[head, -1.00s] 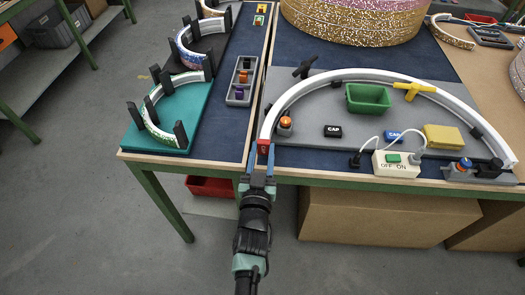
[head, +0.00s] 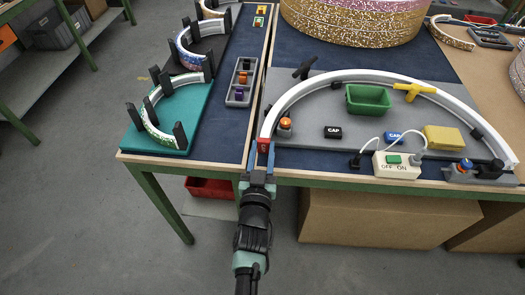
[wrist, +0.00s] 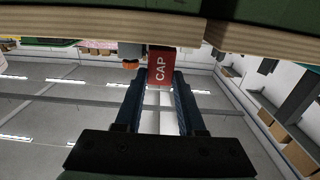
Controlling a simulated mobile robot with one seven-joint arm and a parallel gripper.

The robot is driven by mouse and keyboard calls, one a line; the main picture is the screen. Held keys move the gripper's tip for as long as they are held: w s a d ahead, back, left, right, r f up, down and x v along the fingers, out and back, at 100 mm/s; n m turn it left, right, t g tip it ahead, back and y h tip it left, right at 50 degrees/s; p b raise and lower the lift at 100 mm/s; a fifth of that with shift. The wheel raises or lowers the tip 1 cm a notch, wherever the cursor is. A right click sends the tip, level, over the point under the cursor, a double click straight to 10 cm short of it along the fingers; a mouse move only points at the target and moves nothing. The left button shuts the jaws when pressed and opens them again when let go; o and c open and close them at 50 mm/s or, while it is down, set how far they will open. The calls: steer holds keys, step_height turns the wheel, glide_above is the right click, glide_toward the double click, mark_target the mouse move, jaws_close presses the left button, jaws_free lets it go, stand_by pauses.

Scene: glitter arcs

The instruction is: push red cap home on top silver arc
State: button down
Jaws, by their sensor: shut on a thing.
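The silver arc (head: 372,76) is a pale curved channel on the grey board, with its left end at the table's front edge. The red cap (head: 264,144) is at that left end and appears to meet it; how far it is seated I cannot tell. My gripper (head: 262,148) comes from the front, its blue fingers shut on the cap. In the wrist view the red cap (wrist: 161,66), lettered CAP, sits between the fingertips (wrist: 161,78), close to the table edge.
An orange-topped knob (head: 285,124) stands just right of the arc's left end.

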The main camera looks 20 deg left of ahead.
steer(key=shift+w, duration=0.1)
steer(key=shift+c, duration=2.1)
jaws_free()
steer(key=o, duration=0.4)
steer(key=p+v, duration=0.2)
steer(key=v, duration=0.5)
steer(key=shift+p, duration=0.4)
